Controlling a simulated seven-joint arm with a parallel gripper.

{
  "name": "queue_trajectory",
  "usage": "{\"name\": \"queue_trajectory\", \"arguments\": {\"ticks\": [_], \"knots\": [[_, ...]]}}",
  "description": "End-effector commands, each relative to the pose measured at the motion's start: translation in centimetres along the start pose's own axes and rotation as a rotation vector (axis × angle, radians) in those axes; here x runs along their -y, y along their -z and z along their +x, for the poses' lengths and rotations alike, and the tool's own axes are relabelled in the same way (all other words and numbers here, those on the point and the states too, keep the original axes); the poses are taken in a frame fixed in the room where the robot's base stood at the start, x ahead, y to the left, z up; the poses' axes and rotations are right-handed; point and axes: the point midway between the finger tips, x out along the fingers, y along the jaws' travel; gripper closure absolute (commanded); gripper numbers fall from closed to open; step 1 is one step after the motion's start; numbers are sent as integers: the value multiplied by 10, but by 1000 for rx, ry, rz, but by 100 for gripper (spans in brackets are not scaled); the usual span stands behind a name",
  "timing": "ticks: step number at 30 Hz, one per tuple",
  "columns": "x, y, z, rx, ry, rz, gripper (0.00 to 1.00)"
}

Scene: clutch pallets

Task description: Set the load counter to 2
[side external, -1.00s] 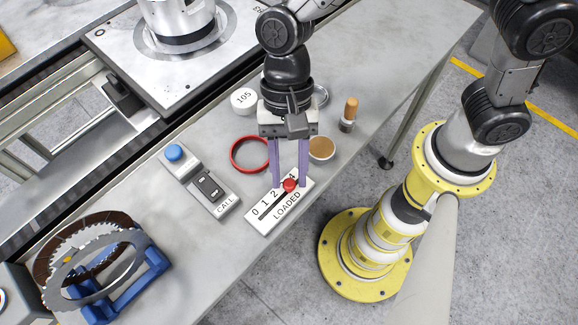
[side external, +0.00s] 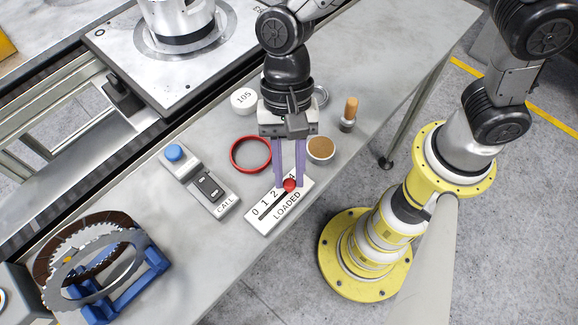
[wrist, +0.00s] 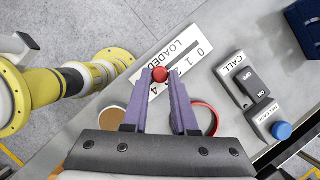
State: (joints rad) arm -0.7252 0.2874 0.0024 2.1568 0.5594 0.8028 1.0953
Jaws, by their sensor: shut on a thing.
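The load counter (side external: 268,226) is a white block marked LOADED, with a dark slot and a row of digits from 0 to 4, lying near the table's front edge. It also shows in the wrist view (wrist: 208,36). Its red knob (side external: 289,185) stands at the high end of the slot, near the 4, beyond the 2; the exact mark is hard to tell. My gripper (side external: 289,184) points down at the counter with its purple fingers shut on the red knob. The fingers hide the 3 in the side view. In the wrist view, the knob (wrist: 159,75) shows at the fingertips.
A call box (side external: 203,187) with a black switch and blue button lies left of the counter. A red ring (side external: 236,165), a tan-topped round container (side external: 320,149) and a wooden-handled tool (side external: 350,112) lie behind. A toothed disc on a blue stand (side external: 152,262) is at front left.

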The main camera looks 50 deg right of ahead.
Motion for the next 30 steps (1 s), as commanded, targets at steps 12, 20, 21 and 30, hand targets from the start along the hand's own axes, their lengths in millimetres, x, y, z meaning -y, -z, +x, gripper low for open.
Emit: {"name": "queue_trajectory", "arguments": {"ticks": [12,20,21,30], "knots": [[1,-1,-1,1,3,-1,100],[9,-8,2,1,3,-4,100],[12,-11,3,1,3,-4,100],[17,-15,4,1,5,-1,100]]}}
